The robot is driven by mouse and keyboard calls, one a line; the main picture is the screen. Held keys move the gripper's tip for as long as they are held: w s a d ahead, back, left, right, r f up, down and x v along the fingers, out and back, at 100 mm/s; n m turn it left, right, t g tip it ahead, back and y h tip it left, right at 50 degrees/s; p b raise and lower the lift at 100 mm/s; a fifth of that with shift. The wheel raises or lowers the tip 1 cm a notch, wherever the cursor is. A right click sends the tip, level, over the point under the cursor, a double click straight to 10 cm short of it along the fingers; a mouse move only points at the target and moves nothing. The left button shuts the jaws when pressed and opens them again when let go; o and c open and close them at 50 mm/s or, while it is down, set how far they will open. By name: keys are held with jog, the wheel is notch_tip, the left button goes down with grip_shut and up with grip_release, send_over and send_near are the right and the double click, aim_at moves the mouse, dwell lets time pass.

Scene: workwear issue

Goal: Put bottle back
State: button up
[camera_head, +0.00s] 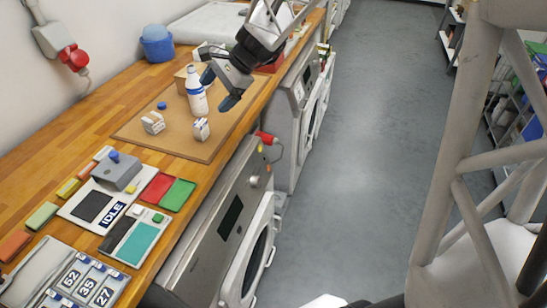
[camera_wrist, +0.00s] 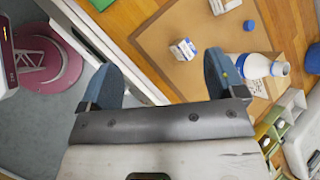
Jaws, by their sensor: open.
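A white bottle (camera_head: 196,92) with blue markings stands upright on a brown board (camera_head: 180,138) on the wooden worktop. It also shows in the wrist view (camera_wrist: 255,66), right of my gripper's fingers. A small blue cap-like piece (camera_head: 162,106) lies on the board left of the bottle. My gripper (camera_head: 217,89) is above the board's right edge, just right of the bottle in the head view. Its blue fingers are spread in the wrist view (camera_wrist: 162,68), with nothing between them. In the head view the arm partly covers things behind it.
Two small white cartons (camera_head: 153,122) (camera_head: 201,129) stand on the board near the bottle. A cardboard box (camera_head: 183,79) is behind the bottle. A blue bucket (camera_head: 157,43) stands by the wall. A panel marked IDLE and coloured trays (camera_head: 177,195) occupy the front worktop. Washing machines (camera_head: 235,215) line the right edge.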

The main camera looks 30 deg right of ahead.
jog(key=s+d+r+n+h, duration=0.1)
jog(key=s+n+h, duration=0.7)
jog(key=s, duration=2.1)
jog(key=d+n, duration=0.1)
jog(key=n, duration=0.4)
jog(key=shift+s+n, duration=0.35)
jog(key=shift+n, duration=0.05)
